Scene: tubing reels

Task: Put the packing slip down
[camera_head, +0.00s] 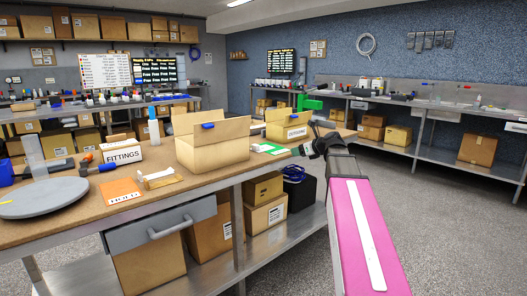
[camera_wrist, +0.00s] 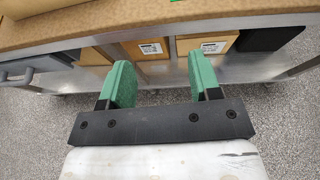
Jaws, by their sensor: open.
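My gripper (camera_head: 312,148) is at the right end of the near bench, by its edge. In the wrist view its two green-padded fingers (camera_wrist: 159,70) are apart, with nothing between them. A white and green paper (camera_head: 268,148) lies flat on the bench just left of my gripper. An orange printed sheet (camera_head: 121,190) lies farther left, near the front edge. I cannot tell for certain which of these papers is the packing slip. In the wrist view only a small green patch (camera_wrist: 177,1) shows on the bench top, at the upper picture edge.
On the bench (camera_head: 219,182) stand an open carton (camera_head: 212,150), a FITTINGS box (camera_head: 121,154), a labelled open box (camera_head: 289,128) and a grey round plate (camera_head: 42,197). A small brown and white packet (camera_head: 159,178) lies near the orange sheet.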

